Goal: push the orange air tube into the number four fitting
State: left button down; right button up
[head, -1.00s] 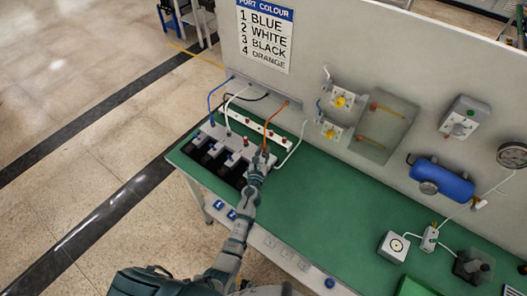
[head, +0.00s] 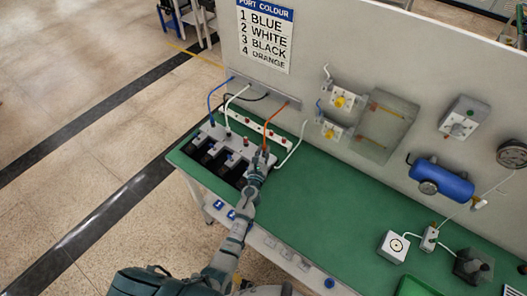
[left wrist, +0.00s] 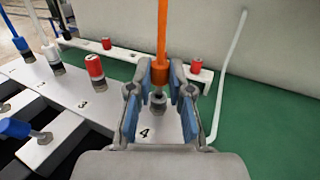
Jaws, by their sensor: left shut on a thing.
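The orange air tube (head: 277,113) runs from the wall bracket down to my left gripper (head: 262,158). In the left wrist view, the tube (left wrist: 162,28) ends in an orange collar (left wrist: 170,74) between the blue-padded fingertips of my left gripper (left wrist: 167,90), which is shut on it. The metal number four fitting (left wrist: 157,102) shows just below the collar, above the printed 4. The tube looks roughly upright over it; I cannot tell whether its end is inside. My right gripper is in neither view.
On the same white manifold (left wrist: 62,98), a red-capped fitting (left wrist: 94,68) stands at 3, with white (left wrist: 52,58) and blue (left wrist: 20,45) tube ends beyond. A white bar (head: 250,125) with red buttons lies behind. A loose white tube (head: 292,148) rises at right.

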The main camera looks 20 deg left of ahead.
pick_arm(q)
jog(key=shift+f, duration=0.3)
dwell(0.4)
jog(key=shift+r, duration=0.3)
jog(key=shift+f+b, duration=0.35)
jog(key=shift+f, duration=0.15)
dwell(1.4)
jog(key=shift+r, duration=0.15)
jog(key=shift+r+p, duration=0.35)
jog(key=shift+p, duration=0.2)
dwell(1.1)
jog(key=shift+f, duration=0.15)
dwell(0.3)
jog(key=shift+w+a, duration=0.1)
